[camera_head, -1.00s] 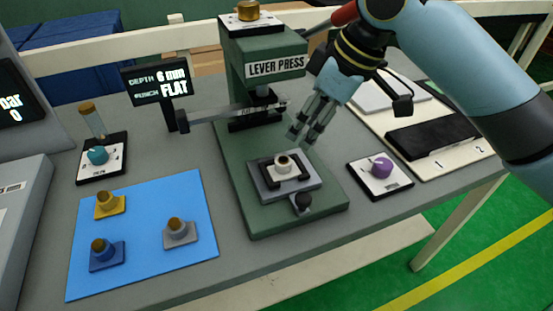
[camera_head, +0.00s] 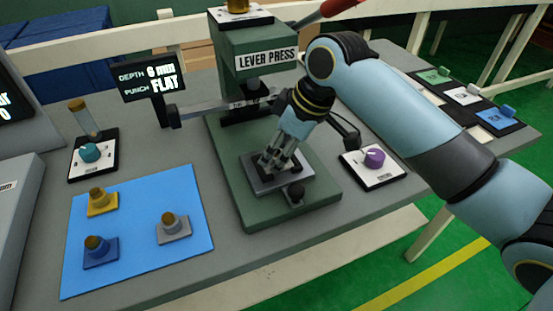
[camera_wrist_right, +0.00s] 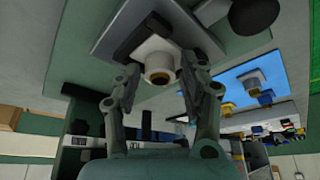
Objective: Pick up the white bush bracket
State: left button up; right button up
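The white bush bracket (camera_wrist_right: 157,50) sits in the black-and-grey nest of the green lever press (camera_head: 228,170). In the right wrist view its white collar and brownish bore face me. In the head view my right gripper hides it. My right gripper (camera_head: 268,168) has come down over the nest, pointing down. In the wrist view the gripper (camera_wrist_right: 160,78) is open, with one finger on each side of the white collar. Contact with the collar cannot be made out. My left gripper is not in view.
A blue mat (camera_head: 140,240) at the left holds a yellow, a blue and a grey bush bracket. A purple-knob box (camera_head: 374,160) stands right of the press, a teal-knob box (camera_head: 92,155) to its left.

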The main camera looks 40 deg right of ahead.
grip_shut()
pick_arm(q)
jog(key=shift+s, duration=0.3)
